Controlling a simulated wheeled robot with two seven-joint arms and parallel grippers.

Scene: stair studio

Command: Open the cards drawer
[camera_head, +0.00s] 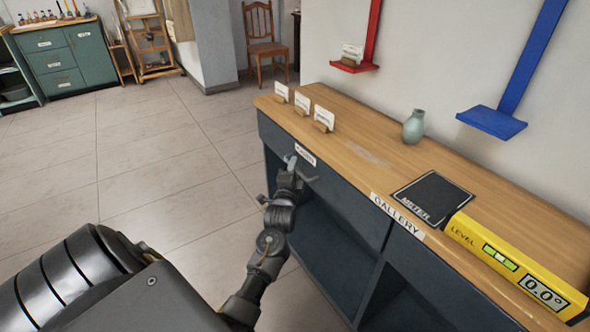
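The drawer (342,203) is a dark blue-grey front under the wooden top of the long counter. It looks shut, flush with the cabinet. A small white label (305,154) sits on its upper edge; its text is too small to read for sure. My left gripper (303,169) is in front of the drawer, just below the label. Its fingers look spread apart with nothing seen between them. The drawer's handle is not visible, perhaps hidden by the gripper; I cannot tell whether they touch. My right gripper is out of view.
On the counter (372,142) stand several small cards in wooden holders (302,104), a green vase (414,127), a black METER pad (433,196) and a yellow level (515,265). Open shelf space lies below the drawer. Tiled floor (150,165) to the left is clear.

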